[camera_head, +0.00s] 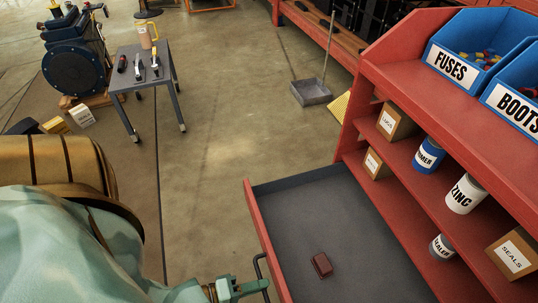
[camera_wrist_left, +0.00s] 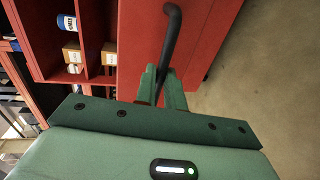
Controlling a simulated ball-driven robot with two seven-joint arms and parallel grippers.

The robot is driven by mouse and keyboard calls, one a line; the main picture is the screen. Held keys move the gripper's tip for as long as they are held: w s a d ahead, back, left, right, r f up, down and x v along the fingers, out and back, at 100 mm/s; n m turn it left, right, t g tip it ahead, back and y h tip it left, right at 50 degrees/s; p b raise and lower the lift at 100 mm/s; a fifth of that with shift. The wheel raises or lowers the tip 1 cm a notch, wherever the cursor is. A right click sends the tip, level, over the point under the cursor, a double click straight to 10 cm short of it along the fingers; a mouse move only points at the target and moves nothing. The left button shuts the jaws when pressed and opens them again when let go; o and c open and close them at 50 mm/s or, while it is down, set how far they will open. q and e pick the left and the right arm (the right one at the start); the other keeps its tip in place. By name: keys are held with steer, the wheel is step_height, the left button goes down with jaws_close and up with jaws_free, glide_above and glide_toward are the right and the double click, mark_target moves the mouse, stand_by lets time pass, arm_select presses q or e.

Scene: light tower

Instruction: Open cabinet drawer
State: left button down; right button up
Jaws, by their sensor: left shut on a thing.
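The red cabinet's drawer (camera_head: 340,215) stands pulled out in the head view, with a dark grey inside and a red front (camera_head: 262,235). A small dark red block (camera_head: 322,264) lies inside it. My left gripper (camera_head: 258,287) is at the outer side of the drawer front, shut on the black handle (camera_head: 260,268). In the left wrist view the left gripper's fingers (camera_wrist_left: 162,85) close around the black handle bar (camera_wrist_left: 171,35), with the red drawer front beyond. My right gripper is not in view.
The cabinet's shelves (camera_head: 450,190) hold boxes and cans, with blue bins (camera_head: 470,52) on top. A small grey table (camera_head: 146,76) with tools stands at the back left. A dustpan (camera_head: 311,92) stands on the floor.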

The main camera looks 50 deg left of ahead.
arm_select(q)
steer(key=shift+s+a, duration=0.1)
steer(key=shift+s, duration=0.15)
steer(key=c, duration=1.5)
jaws_free()
